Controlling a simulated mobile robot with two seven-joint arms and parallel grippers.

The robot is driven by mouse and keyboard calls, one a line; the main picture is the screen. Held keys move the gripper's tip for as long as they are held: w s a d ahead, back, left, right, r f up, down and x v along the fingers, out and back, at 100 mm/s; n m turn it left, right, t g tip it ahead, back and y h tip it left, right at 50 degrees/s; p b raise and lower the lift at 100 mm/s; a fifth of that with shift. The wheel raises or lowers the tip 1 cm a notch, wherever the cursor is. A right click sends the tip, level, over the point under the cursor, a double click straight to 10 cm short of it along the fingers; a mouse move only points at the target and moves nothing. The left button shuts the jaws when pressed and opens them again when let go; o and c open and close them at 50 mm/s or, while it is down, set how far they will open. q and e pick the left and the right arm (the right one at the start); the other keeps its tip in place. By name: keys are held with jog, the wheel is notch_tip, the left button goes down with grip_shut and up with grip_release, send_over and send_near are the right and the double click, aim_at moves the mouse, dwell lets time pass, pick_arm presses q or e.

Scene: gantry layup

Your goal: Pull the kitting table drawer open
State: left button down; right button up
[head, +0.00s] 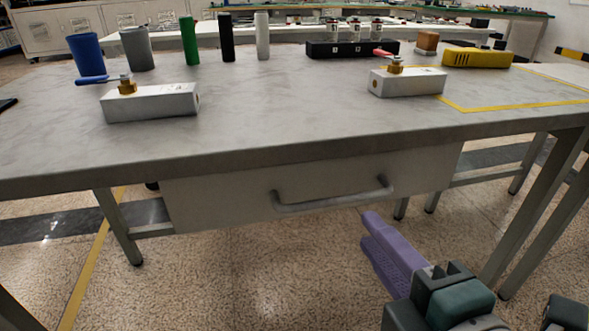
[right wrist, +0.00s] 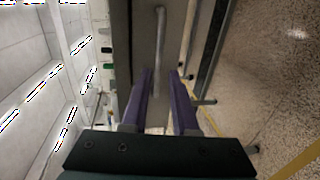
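The kitting table (head: 300,110) has a grey drawer (head: 225,190) under its top, and the drawer looks shut. A grey bar handle (head: 330,201) runs across the drawer front. My right gripper (head: 368,230) has purple fingers and is open, just below and right of the handle's right end in the head view. In the right wrist view the handle (right wrist: 160,45) shows as an upright bar, in line with the gap between the parted fingers (right wrist: 161,78). The fingers do not hold the handle. My left gripper is not in view.
Two white blocks with brass valves (head: 150,102) (head: 408,81) stand on the tabletop. Behind them are a blue cup (head: 86,55), a grey cup (head: 137,48), several cylinders, a black rack (head: 352,49) and a yellow block (head: 477,58). Table legs (head: 540,200) flank open floor.

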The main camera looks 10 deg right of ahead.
aim_at(347, 202)
jog(key=b+x, duration=0.2)
jog(key=x, duration=0.7)
jog(key=shift+w+d+b, duration=0.1)
jog(key=shift+w+b, duration=0.2)
grip_shut()
dwell(1.0)
